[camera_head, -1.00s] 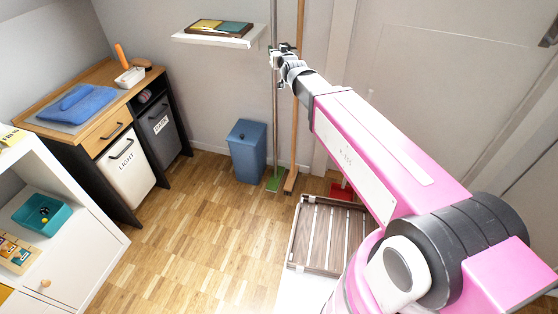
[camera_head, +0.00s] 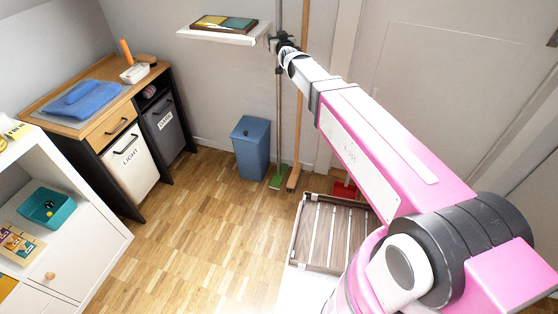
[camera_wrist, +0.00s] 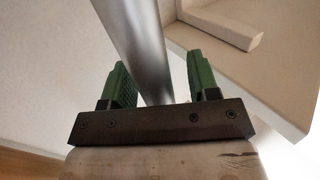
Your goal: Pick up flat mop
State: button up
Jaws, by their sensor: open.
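The flat mop stands upright by the back wall, with a grey metal pole (camera_head: 279,120) and a green foot (camera_head: 277,182) on the floor. My gripper (camera_head: 274,42) is at the upper part of this pole, below the level of the shelf top. In the wrist view, the metal pole (camera_wrist: 140,45) runs between the two green fingers of my open gripper (camera_wrist: 158,75). Gaps show between the pole and both fingers. The mop's foot is out of the wrist view.
A wooden-handled tool (camera_head: 298,130) stands just right of the mop. A white wall shelf (camera_head: 222,36) is close left of my gripper and also shows in the wrist view (camera_wrist: 250,75). A blue bin (camera_head: 250,150) and a slatted wooden crate (camera_head: 297,225) stand nearby.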

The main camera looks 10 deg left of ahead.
grip_shut()
